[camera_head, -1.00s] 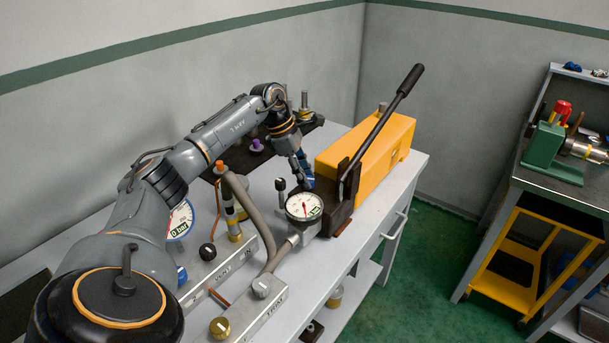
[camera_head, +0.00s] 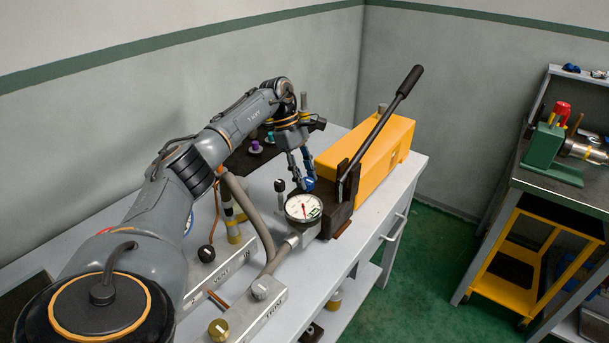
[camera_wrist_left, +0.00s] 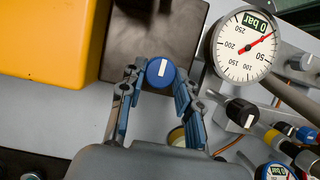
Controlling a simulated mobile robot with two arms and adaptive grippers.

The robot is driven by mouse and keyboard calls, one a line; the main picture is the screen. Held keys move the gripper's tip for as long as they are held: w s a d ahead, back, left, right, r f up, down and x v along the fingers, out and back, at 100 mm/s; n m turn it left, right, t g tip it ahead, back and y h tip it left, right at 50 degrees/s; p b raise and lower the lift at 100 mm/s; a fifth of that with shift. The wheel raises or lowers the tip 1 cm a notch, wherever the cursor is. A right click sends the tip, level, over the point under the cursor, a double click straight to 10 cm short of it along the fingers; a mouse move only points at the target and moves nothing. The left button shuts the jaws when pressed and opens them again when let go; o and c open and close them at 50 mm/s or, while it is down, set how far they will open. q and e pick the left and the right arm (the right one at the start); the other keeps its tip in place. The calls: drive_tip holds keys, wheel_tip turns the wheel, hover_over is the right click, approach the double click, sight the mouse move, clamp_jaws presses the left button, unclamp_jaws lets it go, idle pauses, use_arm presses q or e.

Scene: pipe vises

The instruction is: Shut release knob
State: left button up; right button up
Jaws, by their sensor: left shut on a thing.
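The blue knob (camera_head: 309,184) with a white pointer mark sits on the dark block (camera_head: 338,217) at the front of the yellow hand pump (camera_head: 372,150). My left gripper (camera_head: 302,184) reaches down to it from above. In the left wrist view the blue knob (camera_wrist_left: 160,72) lies between the two fingertips of my left gripper (camera_wrist_left: 158,84), its white mark nearly in line with the fingers. The fingers are shut on the knob's sides. My right gripper is not in view.
A round gauge (camera_head: 304,208) stands close in front of the knob. The pump's long black lever (camera_head: 380,128) rises to the right. A black knob (camera_head: 280,186) stands left of the gauge. A hose (camera_head: 258,215) and labelled valve blocks (camera_head: 226,272) fill the nearer bench.

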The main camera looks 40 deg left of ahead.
use_arm(q)
drive_tip(key=o, duration=1.2)
drive_tip(key=shift+c, duration=0.2)
drive_tip(key=v, duration=1.2)
drive_tip(key=shift+d, duration=0.1)
